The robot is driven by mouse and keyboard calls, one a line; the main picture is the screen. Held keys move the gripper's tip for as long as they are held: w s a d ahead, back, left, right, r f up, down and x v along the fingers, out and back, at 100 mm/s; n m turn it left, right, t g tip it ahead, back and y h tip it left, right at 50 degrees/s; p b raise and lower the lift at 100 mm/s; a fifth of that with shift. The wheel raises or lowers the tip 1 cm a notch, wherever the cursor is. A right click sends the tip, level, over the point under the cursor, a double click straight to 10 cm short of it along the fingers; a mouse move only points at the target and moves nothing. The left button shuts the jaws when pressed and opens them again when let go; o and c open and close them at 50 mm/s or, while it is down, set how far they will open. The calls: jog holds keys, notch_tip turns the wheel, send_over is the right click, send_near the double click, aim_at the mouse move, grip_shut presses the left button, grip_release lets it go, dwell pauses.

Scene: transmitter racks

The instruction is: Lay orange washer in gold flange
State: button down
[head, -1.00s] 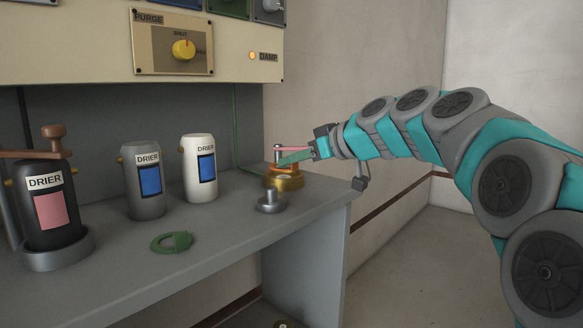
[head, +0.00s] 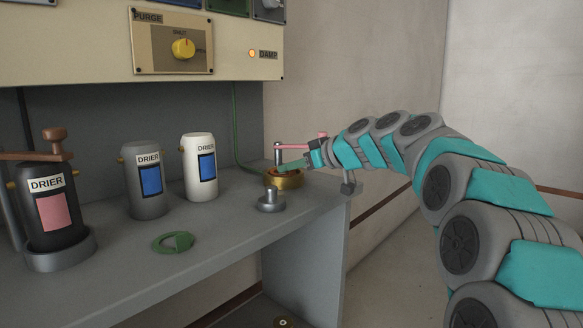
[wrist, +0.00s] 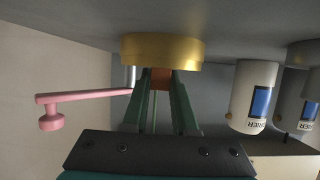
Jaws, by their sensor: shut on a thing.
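The gold flange (head: 284,182) stands near the right end of the grey bench, and its outer wall also shows in the wrist view (wrist: 162,52). My gripper (head: 285,167) reaches in from the right and is over the flange's mouth. Its green fingers are shut on the orange washer, whose orange part (wrist: 160,79) shows between them in the wrist view. In the head view a thin strip of the washer (head: 288,171) shows at the flange's rim. Most of the washer is hidden, so I cannot tell whether it lies flat inside.
A pink lever (head: 300,146) on a post stands close behind the flange and my fingers. A grey stub on a round base (head: 270,201) is in front. A green ring (head: 173,242) lies on the bench. White (head: 199,170), grey (head: 145,185) and black (head: 53,210) driers stand left.

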jog(key=shift+f, duration=0.25)
jog(key=c, duration=0.7)
grip_release()
jog(key=shift+r, duration=0.25)
jog(key=b+v, duration=0.1)
jog(key=v, duration=1.1)
